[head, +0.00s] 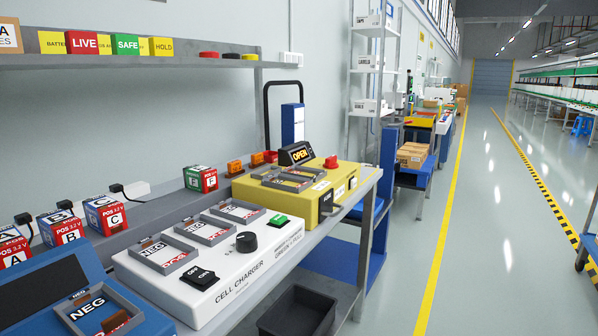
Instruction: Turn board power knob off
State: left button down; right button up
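A black round knob (247,242) stands on the top of the white cell charger box (218,285), near its right part. The lettering beside the knob is too small to read in full, and I cannot tell which way it points. A black rocker switch (199,279) marked ON and OFF sits nearer on the same box, and a green button (279,220) is at its far right corner. No knob marked board power can be read. Neither of my grippers is in view.
A yellow box (343,188) with an OPEN display (297,153) and a red button (331,161) stands behind the charger. A blue box (60,290) is at front left. Labelled cells (105,214) line the back. A black bin (298,311) sits below.

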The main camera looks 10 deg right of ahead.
aim_at(330, 162)
jog(key=i+l+z, duration=0.25)
jog(key=l, duration=0.2)
jog(key=l+z, duration=0.25)
jog(key=l, duration=0.15)
jog(key=i+l+z, duration=0.55)
jog(key=l, duration=0.15)
jog(key=i+l+z, duration=0.1)
jog(key=i, duration=0.4)
jog(key=i+l+z, duration=0.1)
jog(key=i+l, duration=0.15)
jog(key=i, duration=0.2)
jog(key=i+l+z, duration=0.1)
jog(key=i, duration=0.4)
jog(key=i+u, duration=0.35)
jog(key=i+l+u, duration=0.1)
jog(key=i+u, duration=0.3)
jog(key=i+l+u, duration=0.2)
jog(key=i+u, duration=0.15)
jog(key=i, duration=0.1)
